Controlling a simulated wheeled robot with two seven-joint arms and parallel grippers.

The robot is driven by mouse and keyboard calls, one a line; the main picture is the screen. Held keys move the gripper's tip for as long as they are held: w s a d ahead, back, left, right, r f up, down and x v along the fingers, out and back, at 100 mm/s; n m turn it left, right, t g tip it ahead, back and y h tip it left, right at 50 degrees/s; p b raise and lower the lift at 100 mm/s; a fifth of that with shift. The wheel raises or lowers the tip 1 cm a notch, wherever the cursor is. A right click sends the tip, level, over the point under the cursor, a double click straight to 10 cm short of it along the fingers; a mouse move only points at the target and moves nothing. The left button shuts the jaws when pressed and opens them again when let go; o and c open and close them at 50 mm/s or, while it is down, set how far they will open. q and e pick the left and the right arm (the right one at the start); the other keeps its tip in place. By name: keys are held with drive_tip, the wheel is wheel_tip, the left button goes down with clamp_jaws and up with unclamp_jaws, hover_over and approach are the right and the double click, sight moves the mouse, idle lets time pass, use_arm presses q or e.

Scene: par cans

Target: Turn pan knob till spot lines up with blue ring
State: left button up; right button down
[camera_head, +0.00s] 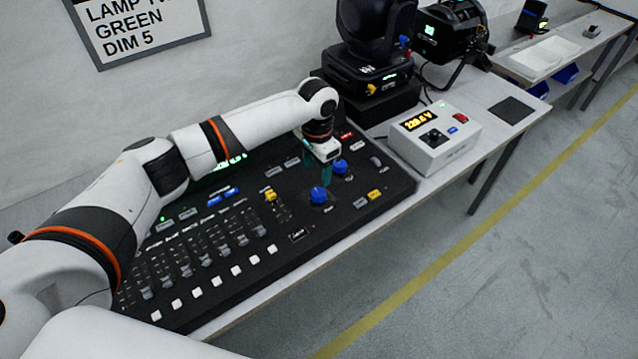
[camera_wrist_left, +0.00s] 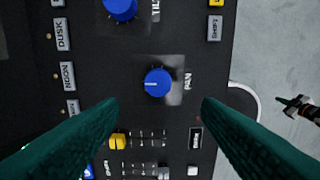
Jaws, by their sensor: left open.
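The blue pan knob (camera_wrist_left: 157,82) has a white pointer line and stands beside its PAN label on the black lighting desk (camera_wrist_left: 230,60). In the head view the pan knob (camera_head: 319,196) is near the desk's right part. My left gripper (camera_head: 326,172) is open above it. In the wrist view its green fingers (camera_wrist_left: 158,103) are apart on either side of the knob, not touching it. A second blue knob, tilt (camera_wrist_left: 120,8), is farther back. A small white and dark shape at the wrist view's right edge looks like my right gripper (camera_wrist_left: 298,106). I see neither spot nor blue ring.
A moving-head lamp (camera_head: 372,50) stands behind the desk. A white control box (camera_head: 434,137) is to the right. Faders and a yellow button (camera_head: 376,194) are near the pan knob. A sign (camera_head: 137,27) hangs on the wall. The floor in front is clear.

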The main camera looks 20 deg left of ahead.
sight(318, 192)
use_arm(q)
wheel_tip(318, 192, down, 4)
drive_tip(key=shift+r+p, duration=0.1)
drive_tip(key=shift+p, duration=0.2)
drive_tip(key=f, duration=0.4)
drive_tip(key=shift+w, duration=0.35)
drive_tip(key=shift+f, duration=0.3)
drive_tip(key=shift+s+f, duration=0.1)
drive_tip(key=shift+f, duration=0.15)
drive_tip(key=shift+c, duration=1.2)
drive_tip(key=c, duration=0.7)
drive_tip(key=shift+c, duration=0.2)
use_arm(e)
drive_tip(key=shift+w+a+r, duration=0.2)
drive_tip(key=shift+r, duration=0.45)
